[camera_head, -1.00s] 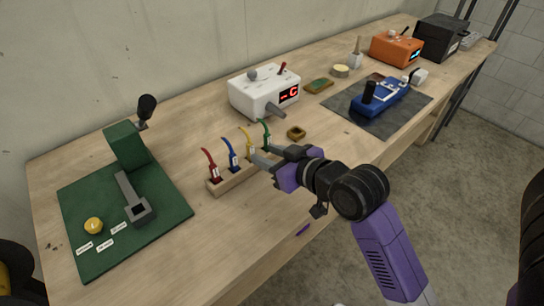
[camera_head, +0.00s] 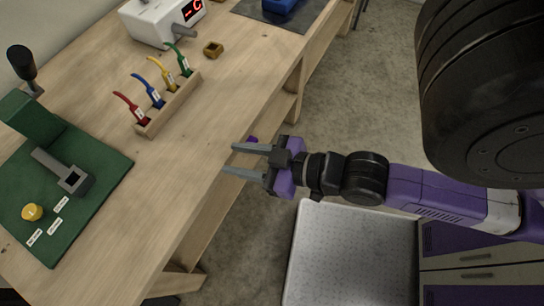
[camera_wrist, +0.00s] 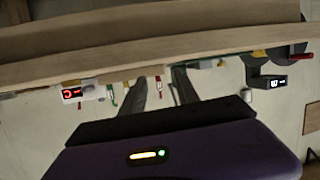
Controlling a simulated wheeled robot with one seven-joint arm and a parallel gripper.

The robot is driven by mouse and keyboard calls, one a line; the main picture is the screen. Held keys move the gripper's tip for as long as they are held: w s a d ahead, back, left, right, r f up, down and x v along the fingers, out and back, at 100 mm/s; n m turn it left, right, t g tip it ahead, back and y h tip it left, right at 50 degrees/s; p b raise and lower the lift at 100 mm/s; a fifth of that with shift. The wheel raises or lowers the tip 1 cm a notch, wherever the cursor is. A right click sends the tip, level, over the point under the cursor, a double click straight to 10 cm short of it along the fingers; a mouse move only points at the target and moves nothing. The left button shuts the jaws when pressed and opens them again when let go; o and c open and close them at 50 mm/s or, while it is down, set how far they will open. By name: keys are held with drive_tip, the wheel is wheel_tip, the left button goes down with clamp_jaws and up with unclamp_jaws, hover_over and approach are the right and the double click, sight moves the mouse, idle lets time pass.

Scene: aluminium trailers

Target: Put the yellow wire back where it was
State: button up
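The yellow wire (camera_head: 163,72) stands in a wooden rack (camera_head: 168,107) on the bench, between the blue wire (camera_head: 149,89) and the green wire (camera_head: 179,59). The red wire (camera_head: 130,107) is at the near left end of the rack. My gripper (camera_head: 229,159) is at the bench's front edge, to the right of and apart from the rack. Its two fingers are spread with nothing between them. In the wrist view the fingers (camera_wrist: 162,88) are also apart and empty, and the wires there are too small to tell well.
A green board (camera_head: 105,165) with a grey fixture and yellow knob lies at the left. A white device (camera_head: 155,22) with a red display and a small brown block (camera_head: 213,49) stand behind the rack. Bench top between rack and front edge is clear.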

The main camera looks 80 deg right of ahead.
drive_tip(key=s+a+r+y, duration=0.1)
drive_tip(key=s+a, duration=0.5)
drive_tip(key=s, duration=0.2)
drive_tip(key=shift+a+r+n+y, duration=0.2)
drive_tip(key=shift+r+n+y, duration=0.1)
drive_tip(key=shift+r, duration=0.05)
idle(0.7)
